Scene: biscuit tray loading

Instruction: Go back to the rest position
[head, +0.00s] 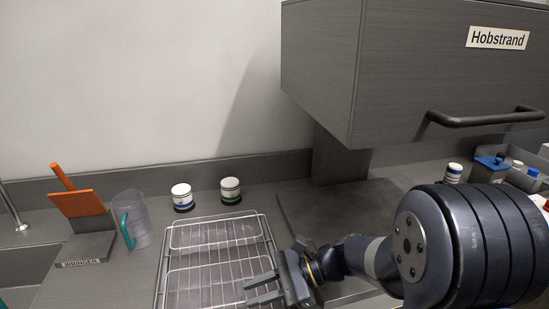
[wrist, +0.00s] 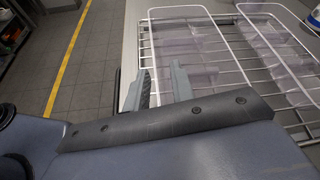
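My gripper (head: 264,290) is over the right front part of a wire rack (head: 268,232) in the head view. In the wrist view, the fingers of my gripper (wrist: 161,88) also show apart at the edge of the wire rack (wrist: 143,42). Clear plastic trays (head: 215,232) lie in the rack and look empty. I cannot tell whether the fingers touch the rack.
A clear jug (head: 139,222) with a teal handle and an orange scraper on a stand (head: 78,203) are at the left. Two small jars (head: 182,197) (head: 230,190) stand behind the rack. A grey cabinet (head: 420,70) overhangs the right. Bottles and a bin (head: 522,178) are far right.

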